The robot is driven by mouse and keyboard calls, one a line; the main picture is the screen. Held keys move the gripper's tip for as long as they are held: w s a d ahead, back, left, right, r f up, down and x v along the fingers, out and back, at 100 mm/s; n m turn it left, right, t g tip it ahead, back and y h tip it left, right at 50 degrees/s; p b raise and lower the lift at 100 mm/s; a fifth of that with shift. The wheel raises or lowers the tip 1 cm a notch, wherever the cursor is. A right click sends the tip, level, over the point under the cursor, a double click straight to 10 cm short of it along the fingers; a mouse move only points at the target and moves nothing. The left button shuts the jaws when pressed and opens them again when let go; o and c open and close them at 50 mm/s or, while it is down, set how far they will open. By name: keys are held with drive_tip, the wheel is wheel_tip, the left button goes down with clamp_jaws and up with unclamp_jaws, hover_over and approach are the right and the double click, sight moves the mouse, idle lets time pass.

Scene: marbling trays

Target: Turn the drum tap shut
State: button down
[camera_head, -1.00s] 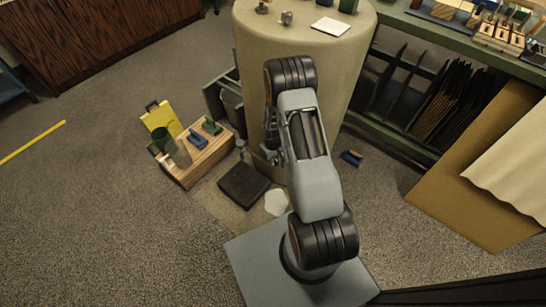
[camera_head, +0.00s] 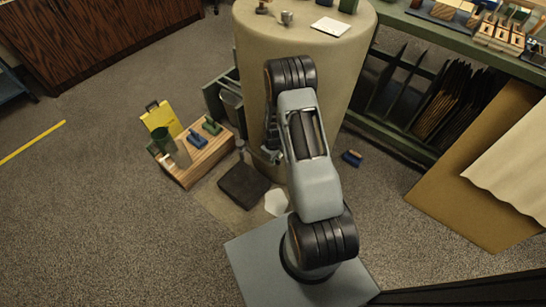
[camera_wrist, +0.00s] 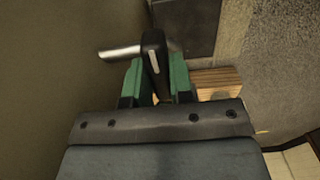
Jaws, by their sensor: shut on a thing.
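The drum (camera_head: 318,48) is a large beige cylinder standing behind my arm in the head view. It fills the left side of the wrist view (camera_wrist: 50,60). The tap's black handle (camera_wrist: 153,48), with a pale line along it, stands between the green fingers of my gripper (camera_wrist: 157,80). The gripper is shut on this handle. A silver metal tube (camera_wrist: 120,53) runs left from beside the handle toward the drum. In the head view my arm hides most of the tap and the fingers.
A wooden block (camera_head: 208,162) with blue and green tools, a yellow clipboard (camera_head: 160,117) and a dark slab (camera_head: 243,185) are on the floor left of my arm. A blue brush (camera_head: 352,158) lies to the right. A green rack (camera_head: 402,143) stands farther right. The left floor is open.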

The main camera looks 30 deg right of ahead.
drive_tip(key=shift+s, duration=0.1)
drive_tip(key=c, duration=1)
unclamp_jaws()
wheel_tip(320, 180, up, 14)
drive_tip(key=p, duration=0.4)
drive_tip(key=shift+f, duration=0.1)
